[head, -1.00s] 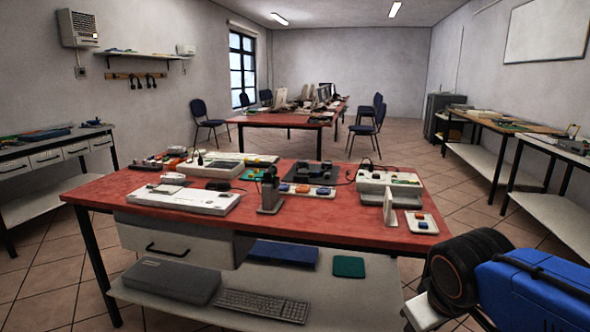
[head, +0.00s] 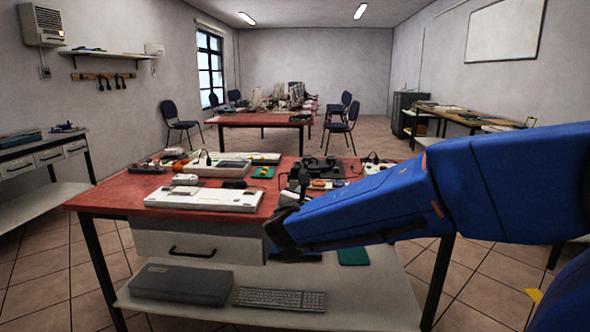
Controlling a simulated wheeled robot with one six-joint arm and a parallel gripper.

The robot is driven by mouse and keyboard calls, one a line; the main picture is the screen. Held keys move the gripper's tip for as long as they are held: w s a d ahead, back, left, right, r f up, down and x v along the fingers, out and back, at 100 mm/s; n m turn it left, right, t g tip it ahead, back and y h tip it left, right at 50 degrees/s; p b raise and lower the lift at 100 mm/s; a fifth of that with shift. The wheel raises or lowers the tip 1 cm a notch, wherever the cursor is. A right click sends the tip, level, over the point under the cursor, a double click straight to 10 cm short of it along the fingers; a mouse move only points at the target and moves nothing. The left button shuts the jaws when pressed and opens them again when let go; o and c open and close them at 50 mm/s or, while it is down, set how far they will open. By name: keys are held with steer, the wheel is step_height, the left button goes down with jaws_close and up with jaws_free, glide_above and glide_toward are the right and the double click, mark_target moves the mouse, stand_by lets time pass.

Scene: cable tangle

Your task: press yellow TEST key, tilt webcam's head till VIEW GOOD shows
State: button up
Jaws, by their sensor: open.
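The red-topped table (head: 110,194) stands in front of me with small devices on it. I cannot pick out the yellow TEST key or a VIEW GOOD sign at this size. A dark upright device (head: 303,176), possibly the webcam on its stand, is partly hidden behind my arm. My gripper (head: 284,232) is at the table's front edge, in front of that device in the picture. It is open and I see nothing held in it. My blue arm hides the right part of the tabletop.
A long white device (head: 203,199) lies at the table's front left, with a white console (head: 217,167) behind it. A green pad (head: 264,172) lies near the middle. A grey box (head: 182,284) and a keyboard (head: 280,299) lie on the lower shelf.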

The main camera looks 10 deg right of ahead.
mark_target(296, 169)
steer(key=w+a+n+t+y, duration=0.2)
steer(key=w+a+n, duration=0.2)
steer(key=a, duration=0.2)
steer(key=x, duration=1.1)
steer(key=r+x, duration=0.1)
steer(key=x, duration=0.4)
steer(key=shift+w, duration=0.25)
steer(key=c, duration=1.1)
steer(key=shift+o, duration=0.2)
steer(key=shift+d+m, duration=0.2)
steer(key=shift+m, duration=0.6)
